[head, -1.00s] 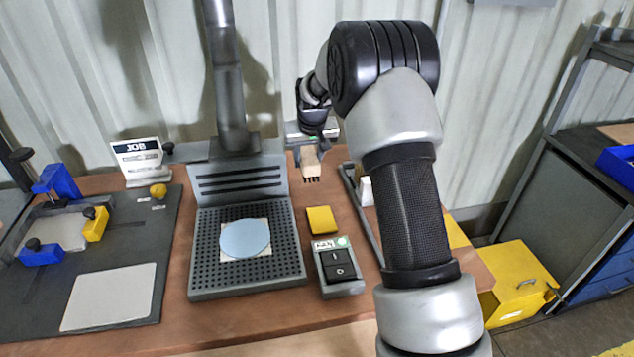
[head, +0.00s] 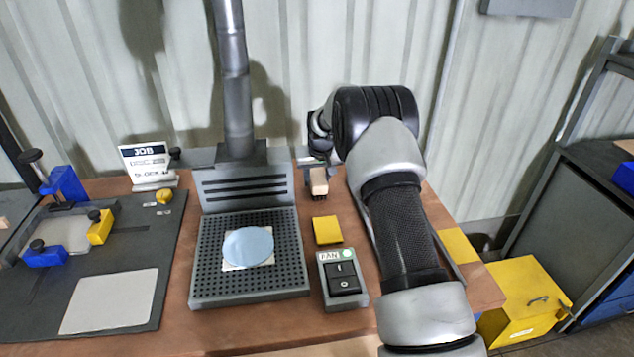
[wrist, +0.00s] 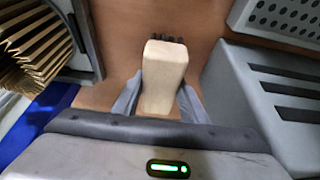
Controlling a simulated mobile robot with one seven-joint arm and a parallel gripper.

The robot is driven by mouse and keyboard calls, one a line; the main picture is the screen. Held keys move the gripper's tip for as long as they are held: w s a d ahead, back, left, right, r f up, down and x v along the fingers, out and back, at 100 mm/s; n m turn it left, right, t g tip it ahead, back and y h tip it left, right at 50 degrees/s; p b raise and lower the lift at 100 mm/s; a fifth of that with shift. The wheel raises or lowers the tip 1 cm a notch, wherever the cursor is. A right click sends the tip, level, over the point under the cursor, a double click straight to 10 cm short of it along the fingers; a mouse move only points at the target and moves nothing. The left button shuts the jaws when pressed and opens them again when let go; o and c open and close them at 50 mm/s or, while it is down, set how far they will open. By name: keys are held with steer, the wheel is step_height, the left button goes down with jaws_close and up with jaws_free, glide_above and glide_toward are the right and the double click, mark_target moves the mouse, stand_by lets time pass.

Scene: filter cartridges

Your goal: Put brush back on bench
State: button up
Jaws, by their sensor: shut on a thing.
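The brush has a pale wooden handle (wrist: 163,75) and dark bristles, which point down in the head view. My gripper (head: 319,172) is shut on the brush handle (head: 319,182). In the wrist view the two fingers of my gripper (wrist: 158,95) close on the handle from both sides. The brush is near the back of the brown bench (head: 260,335), behind the yellow pad. I cannot tell whether the bristles touch the bench top.
The grey perforated extraction box (head: 200,290) with its pipe stands left of the brush. A yellow pad (head: 327,230) and a fan switch (head: 343,280) are in front. A tray with a pleated filter (wrist: 30,45) is close on the other side.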

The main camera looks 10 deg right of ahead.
steer(key=shift+f, duration=0.65)
steer(key=shift+f, duration=0.2)
steer(key=o, duration=1)
